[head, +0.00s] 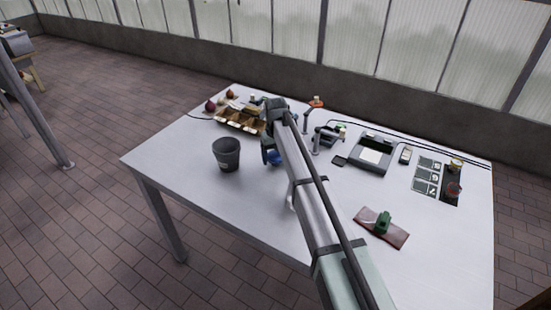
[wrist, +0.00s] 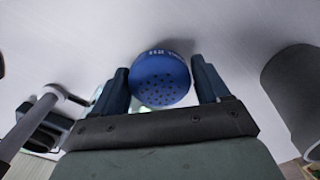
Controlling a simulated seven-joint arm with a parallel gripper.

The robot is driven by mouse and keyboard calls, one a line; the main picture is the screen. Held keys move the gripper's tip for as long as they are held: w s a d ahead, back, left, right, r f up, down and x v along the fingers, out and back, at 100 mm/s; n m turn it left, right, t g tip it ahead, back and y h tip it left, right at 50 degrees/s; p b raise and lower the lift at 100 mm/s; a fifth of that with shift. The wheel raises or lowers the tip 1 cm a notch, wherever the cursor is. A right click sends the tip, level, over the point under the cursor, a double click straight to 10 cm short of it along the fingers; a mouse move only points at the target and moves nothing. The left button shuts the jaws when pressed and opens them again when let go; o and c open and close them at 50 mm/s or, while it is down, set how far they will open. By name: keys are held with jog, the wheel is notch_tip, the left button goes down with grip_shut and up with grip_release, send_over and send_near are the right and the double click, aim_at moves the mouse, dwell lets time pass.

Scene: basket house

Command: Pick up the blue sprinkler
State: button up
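The blue sprinkler (wrist: 161,78) shows in the wrist view as a round blue head with small dark holes and pale lettering on its rim. My gripper (wrist: 160,72) has one dark finger on each side of it. The fingers are wide apart, and their inner edges lie very near the head's sides. I cannot tell whether they touch it. In the head view, my gripper (head: 270,143) points down over the white table, with blue parts showing at its end. My arm hides much of that spot.
A dark grey bucket (head: 226,157) stands close to the left of my gripper. A compartmented wooden tray (head: 238,121) is behind it. A grey device (head: 371,152) and a green tool (head: 382,223) on a reddish mat are to the right. The table's front left is clear.

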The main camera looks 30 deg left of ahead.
jog(key=c, duration=0.7)
jog(key=shift+r, duration=0.1)
jog(key=shift+c, duration=0.2)
